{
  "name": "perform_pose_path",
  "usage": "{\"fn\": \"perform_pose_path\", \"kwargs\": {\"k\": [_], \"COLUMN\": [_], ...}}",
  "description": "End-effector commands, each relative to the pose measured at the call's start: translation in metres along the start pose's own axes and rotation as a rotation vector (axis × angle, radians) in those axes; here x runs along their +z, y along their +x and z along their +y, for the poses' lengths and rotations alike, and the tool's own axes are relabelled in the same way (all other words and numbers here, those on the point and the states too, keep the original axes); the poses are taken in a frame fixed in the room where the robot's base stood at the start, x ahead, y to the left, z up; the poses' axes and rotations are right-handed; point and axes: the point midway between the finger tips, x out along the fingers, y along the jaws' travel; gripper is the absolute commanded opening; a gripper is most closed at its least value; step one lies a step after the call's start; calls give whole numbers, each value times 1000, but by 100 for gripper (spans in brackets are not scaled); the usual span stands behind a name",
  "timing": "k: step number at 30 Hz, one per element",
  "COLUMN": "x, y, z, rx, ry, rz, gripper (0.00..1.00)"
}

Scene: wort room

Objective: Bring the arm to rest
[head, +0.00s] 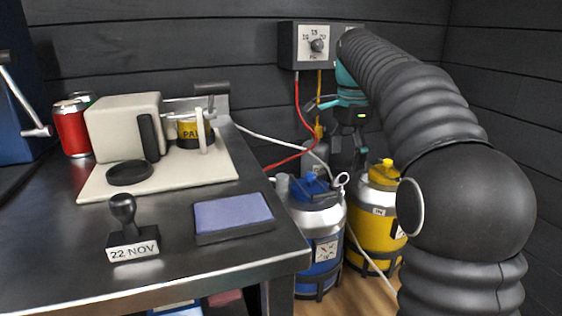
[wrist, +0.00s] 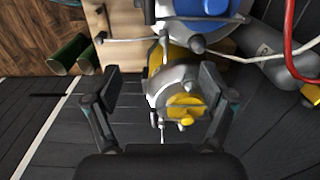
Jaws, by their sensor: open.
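My gripper (wrist: 161,88) is open and empty in the wrist view, its two dark fingers spread wide. In that view the yellow keg (wrist: 172,82) with its yellow cap lies between and beyond the fingers; I cannot tell how far off it is. In the head view my arm, in a dark ribbed sleeve, reaches over the right side to the back corner. My gripper (head: 345,145) hangs there pointing down, above the yellow keg (head: 375,225) and the blue keg (head: 318,235). The fingertips are partly hidden near the kegs.
A grey regulator box (head: 301,58) with a dial hangs on the wall, and red (head: 298,100) and white hoses run near the gripper. The metal table (head: 175,268) at left holds a date stamp (head: 128,228), an ink pad (head: 233,214), a white machine (head: 120,128) and a red can (head: 71,130).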

Motion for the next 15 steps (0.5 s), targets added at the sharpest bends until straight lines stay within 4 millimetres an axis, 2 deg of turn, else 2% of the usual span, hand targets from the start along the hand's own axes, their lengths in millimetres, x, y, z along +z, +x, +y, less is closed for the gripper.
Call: {"fn": "perform_pose_path", "kwargs": {"k": [7,15], "x": [18,41], "y": [-3,13], "z": [49,109], "rx": [-75,-156], "ry": [-207,-465], "rz": [38,105], "gripper": [83,83]}}
